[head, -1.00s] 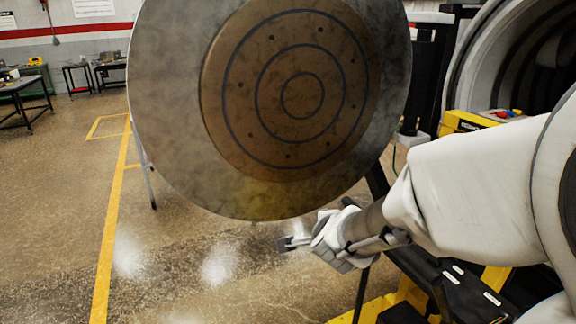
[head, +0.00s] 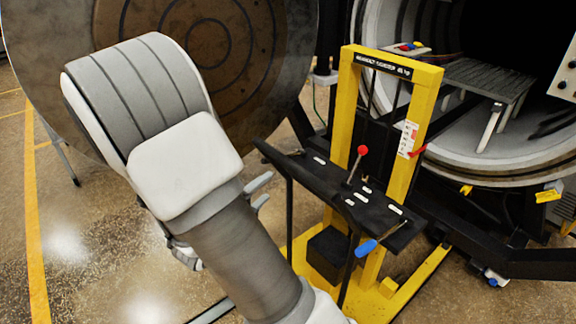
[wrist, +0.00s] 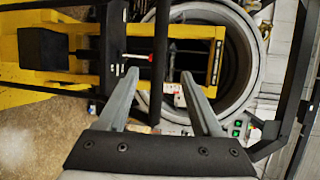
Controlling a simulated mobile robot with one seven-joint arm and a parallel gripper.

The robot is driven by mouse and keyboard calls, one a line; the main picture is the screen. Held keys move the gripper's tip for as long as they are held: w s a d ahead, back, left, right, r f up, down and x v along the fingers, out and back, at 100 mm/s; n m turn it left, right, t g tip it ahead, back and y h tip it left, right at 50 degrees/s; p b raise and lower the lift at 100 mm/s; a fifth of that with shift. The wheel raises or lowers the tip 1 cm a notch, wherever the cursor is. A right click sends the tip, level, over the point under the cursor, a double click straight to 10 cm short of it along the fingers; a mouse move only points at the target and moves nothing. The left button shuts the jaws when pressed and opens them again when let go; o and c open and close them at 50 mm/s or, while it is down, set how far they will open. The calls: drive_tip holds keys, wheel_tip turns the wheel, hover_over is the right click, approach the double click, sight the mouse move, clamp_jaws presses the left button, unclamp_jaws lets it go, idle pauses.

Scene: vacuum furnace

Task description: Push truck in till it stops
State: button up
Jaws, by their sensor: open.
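The truck (head: 352,115) is a yellow lift truck with an upright mast frame, a black panel and yellow base legs. It stands in front of the open furnace mouth (head: 540,165). The truck also shows in the wrist view (wrist: 60,95), lying sideways in the picture. I see no clear contact with the truck.
The big round furnace door (head: 290,60) stands swung open at the left, behind my arm. A dark slatted platform (head: 490,78) extends at the furnace mouth. A control box (head: 564,75) is at the right edge. Floor with a yellow line (head: 33,220) is clear at the left.

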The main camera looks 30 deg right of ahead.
sight(288, 168)
drive_tip(key=p+x, duration=0.1)
drive_tip(key=x, duration=1.4)
drive_tip(key=shift+w+d+f, duration=0.1)
drive_tip(key=shift+d, duration=0.05)
drive_tip(key=shift+c, duration=0.2)
clamp_jaws()
idle(0.6)
